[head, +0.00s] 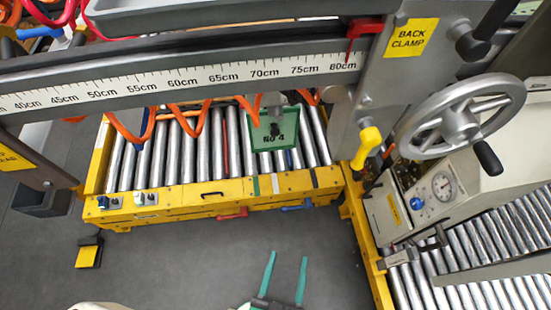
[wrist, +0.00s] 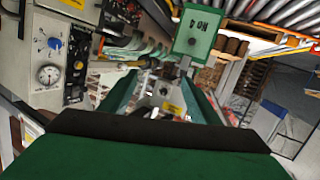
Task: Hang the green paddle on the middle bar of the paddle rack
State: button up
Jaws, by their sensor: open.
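My gripper (head: 288,256) is at the bottom of the head view, over the grey floor in front of the yellow-framed conveyor. Its two long green fingers are apart, with nothing between them. A green plate marked "NO 4" (head: 284,137) shows over the conveyor rollers, beyond my gripper and apart from it. It may be the green paddle, but I cannot tell for sure. It also shows at the top middle of the wrist view (wrist: 187,44), ahead of my gripper. I cannot make out the paddle rack or its middle bar in either view.
The roller conveyor (head: 190,197) has small red and blue handles on its front. A measuring beam (head: 150,84) with a scale crosses above it. A handwheel (head: 463,116) and a machine with a gauge (head: 443,188) stand at the right. The floor (head: 180,260) at lower left is mostly clear.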

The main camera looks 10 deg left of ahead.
jog(key=w+a+f+n+t+y, duration=0.1)
jog(key=w+a+f+n, duration=0.1)
jog(key=w+f+n, duration=0.4)
jog(key=n+y, duration=0.6)
jog(key=n, duration=0.9)
send_near(275, 135)
jog(key=shift+x, duration=4.35)
jog(key=shift+w+d, duration=0.25)
jog(key=shift+w, duration=0.05)
jog(key=shift+s+a, duration=0.1)
jog(key=shift+a, duration=0.3)
jog(key=shift+d, duration=0.15)
